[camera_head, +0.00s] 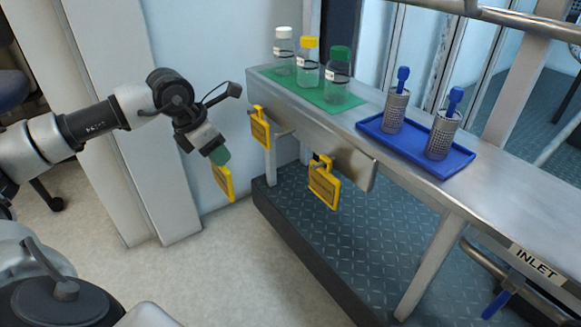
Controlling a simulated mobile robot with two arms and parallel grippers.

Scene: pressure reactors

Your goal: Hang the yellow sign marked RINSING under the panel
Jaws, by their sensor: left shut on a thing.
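My left gripper (219,156) is shut on a yellow sign (223,183), which hangs below the fingertips in the air, left of the bench. A second yellow sign (260,129) hangs at the left end of the metal front panel (348,164). A third yellow sign (323,186) hangs from the panel further right. The lettering on all these signs is too small to read, so I cannot tell which says RINSING. My right gripper is not in view.
The bench top holds white-capped (284,52), yellow-capped (307,65) and green-capped (337,79) bottles on a green mat (296,87). A blue tray (381,134) holds two perforated metal cups (395,110) with blue tools. A dark raised platform (395,232) lies below.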

